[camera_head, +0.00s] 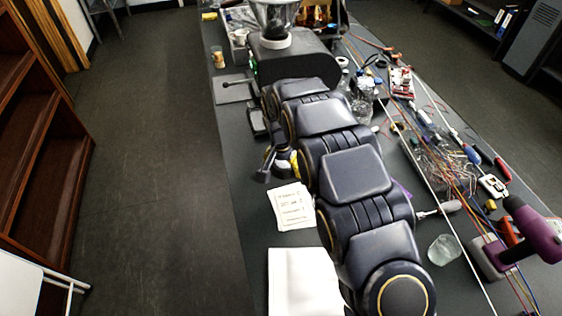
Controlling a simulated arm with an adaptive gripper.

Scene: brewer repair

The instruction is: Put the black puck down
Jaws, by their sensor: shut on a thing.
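My gripper (269,163) shows only in part, low over the dark worktable (238,172), on the left side of my arm. It is shut on the black puck. A small dark piece at its lower end is probably the puck (263,176), but it blends with the dark fingers and its outline is unclear. I cannot tell whether it touches the table. My arm links hide the rest of the gripper.
Printed cards (292,207) and a white sheet (303,285) lie nearer. The brewer (290,60) stands at the far end, with a flat grey plate (234,92) left of it. Wires, tools and a purple drill (530,228) crowd the right.

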